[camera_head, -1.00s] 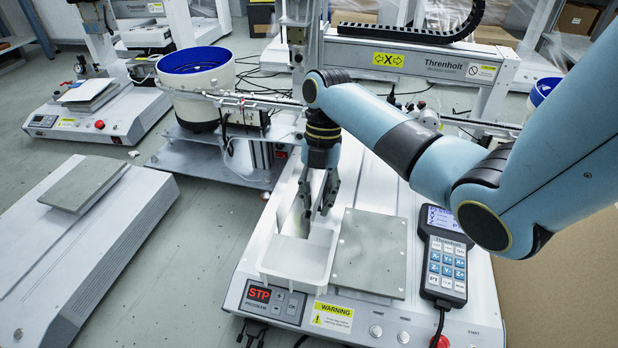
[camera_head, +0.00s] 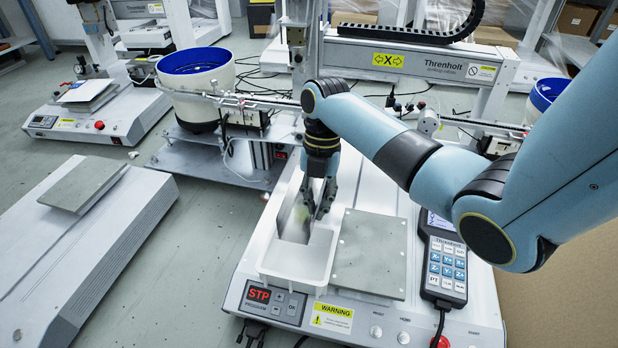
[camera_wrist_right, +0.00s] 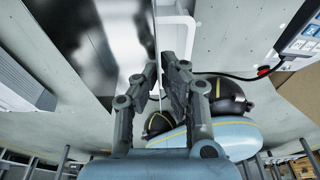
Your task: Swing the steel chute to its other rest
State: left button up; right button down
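The steel chute (camera_head: 294,224) is a thin shiny grey plate tilted at the upper left part of the white tray on the machine. My right gripper (camera_head: 319,211) hangs over the tray, at the chute's right edge. In the right wrist view the chute (camera_wrist_right: 98,38) is a mirror-like sheet at upper left. My right gripper's fingers (camera_wrist_right: 163,68) are nearly together there, and the chute's thin edge runs between them. The fingertips partly cover the chute in the head view. My left gripper is not in view.
The white tray (camera_head: 268,262) sits beside a flat grey plate (camera_head: 370,285). A keypad pendant (camera_head: 445,270) stands to the right. A control display (camera_head: 258,294) is at the front. A white feeder with a blue bowl (camera_head: 198,92) stands behind left. The gantry beam (camera_head: 440,70) crosses behind.

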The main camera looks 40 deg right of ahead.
jog(key=shift+f, duration=0.2)
jog(key=shift+a+f+t+h, duration=0.1)
jog(key=shift+f+t+h, duration=0.3)
jog(key=shift+f, duration=0.4)
jog(key=shift+f+t+h, duration=0.3)
jog(key=shift+f, duration=0.45)
jog(key=shift+f+b, duration=0.35)
jog(key=shift+f, duration=0.3)
jog(key=c, duration=1.4)
grip_release()
